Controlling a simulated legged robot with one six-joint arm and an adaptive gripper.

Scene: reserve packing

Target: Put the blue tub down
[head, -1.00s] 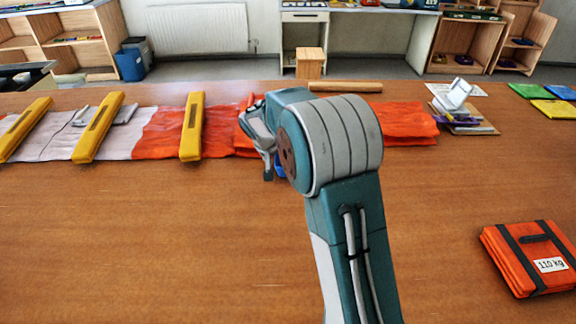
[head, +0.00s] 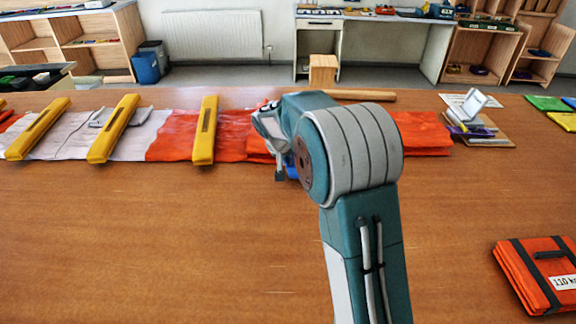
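Only a small blue patch, likely the blue tub (head: 291,170), shows below my gripper and beside my arm's large joint; the rest is hidden. My gripper (head: 279,172) is over the front part of the orange and white fabric strip (head: 175,136), near the folded orange end. One finger points down next to the blue patch. My arm covers most of the gripper, so I cannot tell whether its fingers are closed on the tub or whether the tub touches the fabric.
Yellow bars (head: 205,131) lie across the strip to the left. A wooden rod (head: 350,95) lies behind my arm. A board with a white stand (head: 477,125) is at right. A folded orange pack (head: 540,275) sits front right. The front left table is bare.

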